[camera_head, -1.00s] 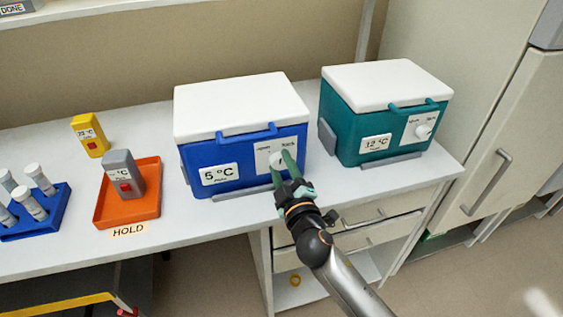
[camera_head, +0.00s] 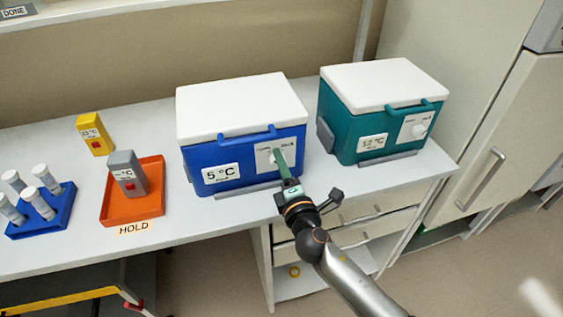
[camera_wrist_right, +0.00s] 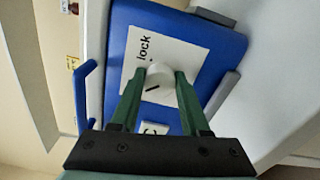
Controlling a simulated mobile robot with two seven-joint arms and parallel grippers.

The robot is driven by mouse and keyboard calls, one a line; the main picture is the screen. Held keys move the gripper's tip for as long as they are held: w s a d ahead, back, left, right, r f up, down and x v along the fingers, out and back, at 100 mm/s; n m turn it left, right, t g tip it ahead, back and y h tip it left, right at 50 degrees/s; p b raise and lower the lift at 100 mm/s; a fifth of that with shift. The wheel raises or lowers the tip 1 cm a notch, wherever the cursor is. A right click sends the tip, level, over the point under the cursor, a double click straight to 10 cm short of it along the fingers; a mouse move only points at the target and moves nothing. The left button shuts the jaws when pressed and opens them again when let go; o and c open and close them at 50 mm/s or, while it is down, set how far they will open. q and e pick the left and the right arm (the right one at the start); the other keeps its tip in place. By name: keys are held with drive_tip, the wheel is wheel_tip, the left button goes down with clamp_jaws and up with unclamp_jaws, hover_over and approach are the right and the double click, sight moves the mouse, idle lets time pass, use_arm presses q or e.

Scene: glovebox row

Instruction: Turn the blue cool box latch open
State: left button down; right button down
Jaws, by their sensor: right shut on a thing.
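The blue cool box (camera_head: 240,152) stands on the bench with its white lid down, a "5 °C" label on its front. Its white latch knob sits on a white plate (camera_head: 263,160) at the front right. In the right wrist view the knob (camera_wrist_right: 159,83) is between the green fingers, with a dark line on its face and the word "lock" on the plate (camera_wrist_right: 140,55). My right gripper (camera_head: 281,160) is shut on the knob, its fingers rolled so one hides most of the knob in the head view. My left gripper is not in view.
A teal cool box (camera_head: 355,140) stands to the right. An orange tray (camera_head: 150,207) with a grey device (camera_head: 128,172), a yellow device (camera_head: 95,135) and a blue tube rack (camera_head: 55,215) are to the left. Bench in front of the boxes is narrow.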

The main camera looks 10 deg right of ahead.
drive_tip(key=shift+n, duration=0.5)
drive_tip(key=shift+c, duration=1.9)
unclamp_jaws()
drive_tip(key=s+d, duration=0.1)
drive_tip(key=s, duration=1.1)
drive_tip(key=shift+s, duration=0.25)
drive_tip(key=shift+d, duration=0.1)
